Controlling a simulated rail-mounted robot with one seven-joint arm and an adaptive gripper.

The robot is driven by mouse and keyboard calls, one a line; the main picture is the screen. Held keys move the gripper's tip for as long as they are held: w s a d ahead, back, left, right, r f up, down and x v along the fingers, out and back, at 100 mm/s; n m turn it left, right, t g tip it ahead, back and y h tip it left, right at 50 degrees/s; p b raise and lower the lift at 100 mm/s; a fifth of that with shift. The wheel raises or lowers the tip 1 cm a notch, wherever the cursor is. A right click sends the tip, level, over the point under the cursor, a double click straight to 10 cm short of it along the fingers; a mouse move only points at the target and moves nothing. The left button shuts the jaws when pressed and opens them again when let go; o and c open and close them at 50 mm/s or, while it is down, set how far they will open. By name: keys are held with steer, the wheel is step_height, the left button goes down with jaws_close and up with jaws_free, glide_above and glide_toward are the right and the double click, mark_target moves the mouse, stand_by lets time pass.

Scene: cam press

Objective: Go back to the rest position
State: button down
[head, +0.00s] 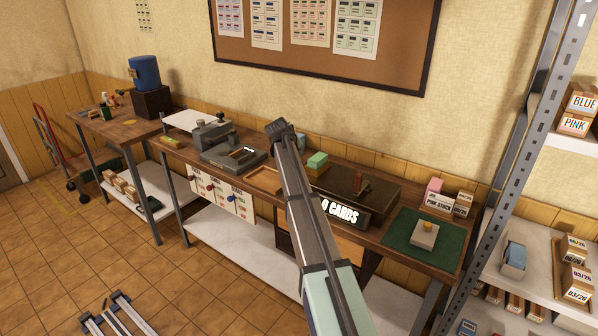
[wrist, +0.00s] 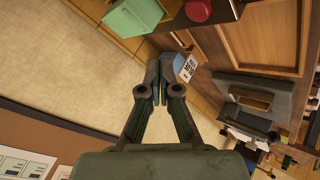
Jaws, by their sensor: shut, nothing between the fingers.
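My gripper (wrist: 157,85) is in the middle of the wrist view with its two dark fingers together and nothing between them. In that tilted view it hangs in the air over the wooden bench (wrist: 235,45), with the wall on the left side. In the head view my arm reaches up from the bottom across the bench (head: 385,236). Its dark far end is in front of the wall edge of the bench, and I cannot make out the fingers there.
A dark grey press (head: 232,156) stands left of my arm; it also shows in the wrist view (wrist: 255,98). A metal shelf post (head: 505,170) rises further right.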

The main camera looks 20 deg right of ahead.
stand_by(0.4)
steer(key=s+a+f+g+y, duration=0.1)
steer(key=s+a+f+y, duration=0.1)
steer(key=s+a+f, duration=0.7)
steer(key=s+a+f+g+y, duration=0.2)
steer(key=s+a+f, duration=0.4)
steer(key=s+f, duration=0.7)
steer(key=s+a+f+g+y, duration=0.1)
steer(key=s+a+f, duration=0.7)
steer(key=s, duration=0.4)
steer(key=s+a+f+g+y, duration=0.1)
steer(key=s+a+f, duration=0.1)
steer(key=s, duration=0.4)
steer(key=s+a+f+g+y, duration=0.1)
steer(key=s+a+f, duration=0.2)
steer(key=s, duration=0.4)
steer(key=s+f+g, duration=0.3)
steer(key=s+f, duration=0.6)
steer(key=s, duration=0.5)
steer(key=s+f+g, duration=0.4)
steer(key=s+f, duration=0.5)
steer(key=s, duration=0.4)
steer(key=shift+s+d+n, duration=0.3)
steer(key=shift+s+d, duration=0.05)
steer(key=shift+d, duration=0.05)
